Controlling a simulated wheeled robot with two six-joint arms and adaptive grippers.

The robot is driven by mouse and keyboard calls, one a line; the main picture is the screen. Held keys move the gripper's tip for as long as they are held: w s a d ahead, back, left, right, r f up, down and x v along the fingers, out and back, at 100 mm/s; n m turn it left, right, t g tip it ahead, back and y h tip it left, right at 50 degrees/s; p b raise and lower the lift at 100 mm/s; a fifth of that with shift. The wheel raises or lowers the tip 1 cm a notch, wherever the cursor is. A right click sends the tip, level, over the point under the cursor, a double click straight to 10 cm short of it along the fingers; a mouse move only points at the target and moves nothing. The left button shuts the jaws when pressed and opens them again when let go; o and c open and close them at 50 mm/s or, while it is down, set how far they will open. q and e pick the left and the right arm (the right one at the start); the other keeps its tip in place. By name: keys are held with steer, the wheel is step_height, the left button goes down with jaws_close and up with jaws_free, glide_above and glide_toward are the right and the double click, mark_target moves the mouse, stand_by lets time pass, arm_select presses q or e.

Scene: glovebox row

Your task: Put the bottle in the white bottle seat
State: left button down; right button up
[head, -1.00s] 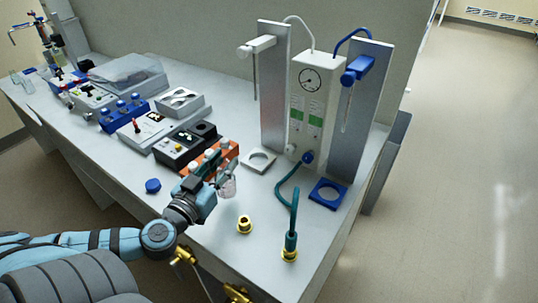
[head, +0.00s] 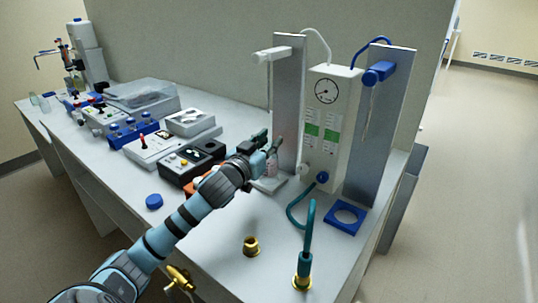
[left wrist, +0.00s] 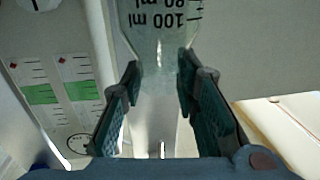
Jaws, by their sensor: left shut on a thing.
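The bottle (head: 271,166) is small and clear with a pinkish look; in the left wrist view the clear bottle (left wrist: 160,28) shows black ml marks, upside down. My left gripper (head: 262,148) is shut on it, with a dark finger on each side of its narrow part. The white bottle seat (head: 272,186) lies on the bench at the foot of the left metal panel, under the white nozzle. The bottle is upright over the seat. My gripper and the bottle hide part of the seat, and I cannot tell whether the bottle touches it.
A blue seat (head: 345,217) lies at right below a blue nozzle (head: 378,72). The white gauge unit (head: 327,115) stands between the panels. A teal hose (head: 307,235), a brass fitting (head: 251,246) and a blue cap (head: 154,201) are at the front. Several devices fill the left.

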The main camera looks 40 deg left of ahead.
arm_select(q)
step_height(320, 180, down, 4)
steer(key=shift+w+r+b, duration=0.1)
steer(key=shift+r+b, duration=0.05)
steer(key=shift+b, duration=0.55)
steer(key=shift+r, duration=0.1)
steer(key=c, duration=1.2)
jaws_free()
steer(key=shift+c, duration=0.2)
steer(key=s+d+p, duration=0.2)
steer(key=s+p, duration=0.1)
steer(key=s, duration=0.9)
